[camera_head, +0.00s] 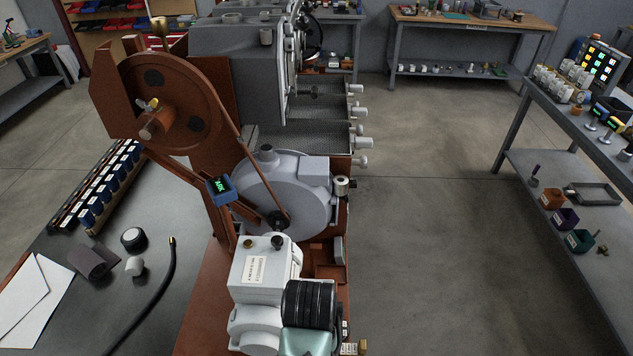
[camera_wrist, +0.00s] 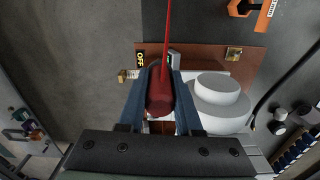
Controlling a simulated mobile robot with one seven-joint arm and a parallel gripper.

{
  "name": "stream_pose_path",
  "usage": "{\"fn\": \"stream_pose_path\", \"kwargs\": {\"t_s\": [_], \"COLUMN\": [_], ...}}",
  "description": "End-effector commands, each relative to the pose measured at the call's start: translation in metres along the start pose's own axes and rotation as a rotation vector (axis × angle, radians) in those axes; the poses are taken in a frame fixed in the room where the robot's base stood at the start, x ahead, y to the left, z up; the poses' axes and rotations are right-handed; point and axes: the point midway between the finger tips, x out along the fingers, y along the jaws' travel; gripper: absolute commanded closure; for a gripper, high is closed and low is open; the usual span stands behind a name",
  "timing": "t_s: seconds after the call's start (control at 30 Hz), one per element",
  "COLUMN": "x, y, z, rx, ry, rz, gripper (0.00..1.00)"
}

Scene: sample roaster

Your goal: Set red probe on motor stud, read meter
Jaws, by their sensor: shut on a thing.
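In the wrist view my gripper (camera_wrist: 161,80) is shut on the red probe (camera_wrist: 160,98), with a blue finger on each side. A red lead runs from the probe to the top of the picture. The probe's tip is hidden. In the head view a white motor housing (camera_head: 262,275) stands at the lower middle, with a brass stud (camera_head: 248,243) and a dark stud (camera_head: 278,241) on top. A small blue meter (camera_head: 220,188) with green digits sits above it; I cannot read them. Beneath the gripper, the wrist view shows the pale round motor end (camera_wrist: 217,112). I cannot tell whether probe and stud touch.
The brown roaster frame (camera_head: 212,140) with its belt wheel rises behind the motor. A black hose (camera_head: 150,300) and caps lie on the dark bench at left. The floor at right is clear up to a grey shelf bench (camera_head: 570,120).

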Motion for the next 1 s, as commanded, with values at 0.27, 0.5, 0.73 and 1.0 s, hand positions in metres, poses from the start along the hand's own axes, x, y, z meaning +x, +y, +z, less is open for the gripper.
{"fn": "stream_pose_path", "kwargs": {"t_s": [0.27, 0.5, 0.73, 1.0], "x": [0.0191, 0.0183, 0.0183, 0.0184], "y": [0.0075, 0.0075, 0.0075, 0.0075], "z": [0.0111, 0.0110, 0.0109, 0.0109], "rx": [-0.118, -0.117, -0.115, -0.115], "ry": [-0.010, -0.010, -0.010, -0.010], "rz": [-0.008, -0.008, -0.008, -0.007], "gripper": [1.00, 1.00, 1.00, 1.00]}}
